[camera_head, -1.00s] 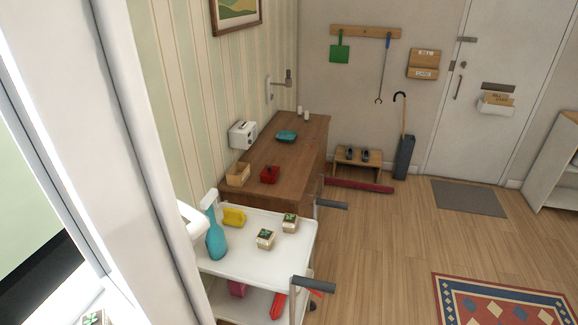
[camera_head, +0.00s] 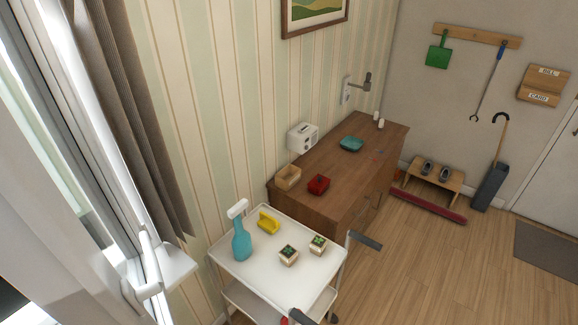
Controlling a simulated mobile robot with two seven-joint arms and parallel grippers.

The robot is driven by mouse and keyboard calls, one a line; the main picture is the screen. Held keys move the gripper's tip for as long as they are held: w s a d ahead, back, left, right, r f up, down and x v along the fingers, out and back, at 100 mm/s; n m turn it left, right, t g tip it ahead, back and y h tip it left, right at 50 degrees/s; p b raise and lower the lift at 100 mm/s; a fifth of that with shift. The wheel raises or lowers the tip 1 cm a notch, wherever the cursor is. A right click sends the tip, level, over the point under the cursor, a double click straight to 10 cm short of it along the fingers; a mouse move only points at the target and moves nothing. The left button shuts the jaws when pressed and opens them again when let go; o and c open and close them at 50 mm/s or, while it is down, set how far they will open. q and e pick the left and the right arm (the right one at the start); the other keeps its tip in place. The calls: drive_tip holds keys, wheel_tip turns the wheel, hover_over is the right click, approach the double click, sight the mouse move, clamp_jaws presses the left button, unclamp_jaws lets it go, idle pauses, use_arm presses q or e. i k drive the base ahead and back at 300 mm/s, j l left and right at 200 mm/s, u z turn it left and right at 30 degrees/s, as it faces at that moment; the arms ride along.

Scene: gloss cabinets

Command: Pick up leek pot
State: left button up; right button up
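Two small pale pots with green tops stand on the white trolley's top shelf. One pot (camera_head: 288,255) is near the shelf's middle, and the other pot (camera_head: 318,244) is to its right, close to the right edge. They are apart and upright. Their labels are too small to read, so I cannot tell which, if either, is the leek pot.
The white trolley (camera_head: 262,272) also holds a teal spray bottle (camera_head: 242,243) and a yellow object (camera_head: 268,223). A wooden dresser (camera_head: 345,172) stands behind it. A window with a white handle (camera_head: 150,265) is at left. The wooden floor (camera_head: 425,270) at right is clear.

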sight(317, 246)
drive_tip(key=i+l+u, duration=0.65)
drive_tip(key=l, duration=0.15)
drive_tip(key=l+u, duration=0.25)
drive_tip(key=i+l+u, duration=0.2)
drive_tip(key=l, duration=0.25)
drive_tip(key=l+u, duration=0.25)
drive_tip(key=i+l+u, duration=0.15)
drive_tip(key=l, duration=0.1)
